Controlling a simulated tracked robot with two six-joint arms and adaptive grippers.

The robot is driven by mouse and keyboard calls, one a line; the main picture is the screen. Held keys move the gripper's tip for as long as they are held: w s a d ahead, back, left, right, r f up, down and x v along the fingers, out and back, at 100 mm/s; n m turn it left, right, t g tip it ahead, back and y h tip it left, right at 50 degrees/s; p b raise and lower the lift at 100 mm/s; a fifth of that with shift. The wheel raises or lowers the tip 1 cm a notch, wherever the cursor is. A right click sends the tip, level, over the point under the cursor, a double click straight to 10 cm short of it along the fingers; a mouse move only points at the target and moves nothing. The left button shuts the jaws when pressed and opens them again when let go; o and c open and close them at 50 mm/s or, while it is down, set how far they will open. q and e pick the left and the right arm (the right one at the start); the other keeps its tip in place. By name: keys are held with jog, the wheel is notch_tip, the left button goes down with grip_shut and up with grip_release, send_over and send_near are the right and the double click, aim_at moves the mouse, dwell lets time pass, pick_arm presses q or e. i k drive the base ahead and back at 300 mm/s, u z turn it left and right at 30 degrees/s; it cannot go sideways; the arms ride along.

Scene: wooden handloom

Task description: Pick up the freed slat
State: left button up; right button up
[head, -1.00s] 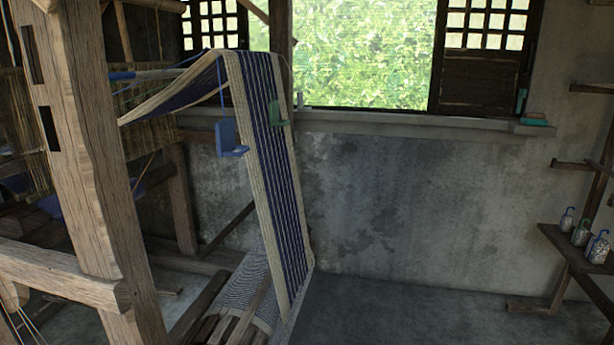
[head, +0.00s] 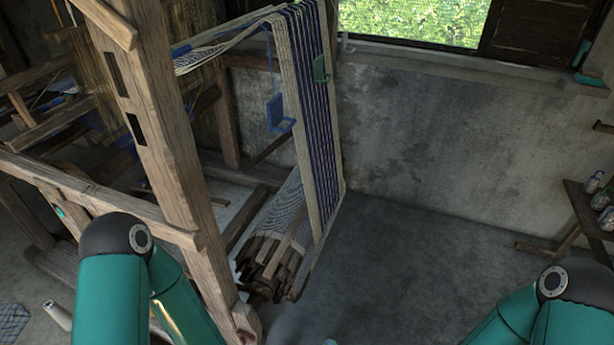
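Several wooden slats (head: 264,252) are packed around the rolled cloth (head: 277,215) low on the loom, with their ends showing at the near side. I cannot tell which one is the freed slat. A striped blue and cream cloth (head: 314,120) hangs down steeply to the right side of this roll. Teal links of my two arms show at the bottom left and bottom right, but neither gripper is in the head view.
The loom's thick wooden post (head: 160,130) and side rail (head: 95,195) stand left of the roll. A blue bracket-like piece (head: 279,113) and a green one (head: 320,70) are by the cloth. Bare floor (head: 400,270) lies right of the roll; a shelf (head: 585,215) stands far right.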

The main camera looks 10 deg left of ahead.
aim_at(278, 257)
jog(key=z, duration=0.35)
jog(key=i, duration=0.2)
jog(key=u, duration=2.95)
jog(key=k, duration=1.05)
jog(key=z, duration=1.4)
jog(key=i, duration=1.05)
jog(key=z, duration=0.2)
